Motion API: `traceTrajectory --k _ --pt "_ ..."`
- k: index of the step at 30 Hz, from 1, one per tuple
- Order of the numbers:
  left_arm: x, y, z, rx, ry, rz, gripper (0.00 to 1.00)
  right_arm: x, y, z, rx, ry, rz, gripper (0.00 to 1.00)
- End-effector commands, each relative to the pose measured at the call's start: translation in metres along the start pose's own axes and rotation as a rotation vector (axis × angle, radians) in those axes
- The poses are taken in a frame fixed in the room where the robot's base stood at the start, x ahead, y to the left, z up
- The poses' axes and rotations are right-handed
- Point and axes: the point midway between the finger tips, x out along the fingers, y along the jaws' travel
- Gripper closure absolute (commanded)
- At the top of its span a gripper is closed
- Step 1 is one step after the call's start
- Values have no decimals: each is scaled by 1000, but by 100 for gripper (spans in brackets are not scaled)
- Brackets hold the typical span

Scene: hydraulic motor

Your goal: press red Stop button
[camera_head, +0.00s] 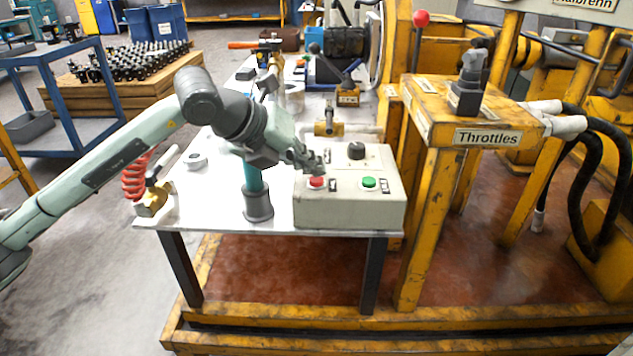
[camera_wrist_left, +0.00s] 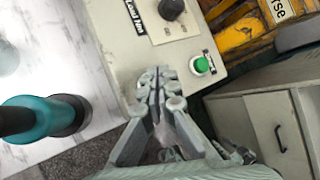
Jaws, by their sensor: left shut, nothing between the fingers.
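The red Stop button (camera_head: 316,182) is on the left of the sloped front of a beige control box (camera_head: 350,212) on the white table. A green button (camera_head: 369,183) is to its right and a black knob (camera_head: 356,150) is above. My left gripper (camera_head: 318,166) is shut and empty, its tips just above the red button in the head view; I cannot tell if they touch it. In the left wrist view the shut fingers (camera_wrist_left: 155,80) cover the red button's place, and the green button (camera_wrist_left: 201,65) shows beside them. My right gripper is not in view.
A teal and grey cylinder (camera_head: 257,195) stands on the table (camera_head: 215,205) just left of the box, close to my left arm. A brass valve (camera_head: 329,125) is behind the box.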

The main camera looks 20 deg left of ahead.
Motion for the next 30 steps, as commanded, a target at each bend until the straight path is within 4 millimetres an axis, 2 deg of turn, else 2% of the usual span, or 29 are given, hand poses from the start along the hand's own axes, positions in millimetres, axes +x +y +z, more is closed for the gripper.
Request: traceTrajectory --k 30 --pt "5 3 -3 0 0 0 100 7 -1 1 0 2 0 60"
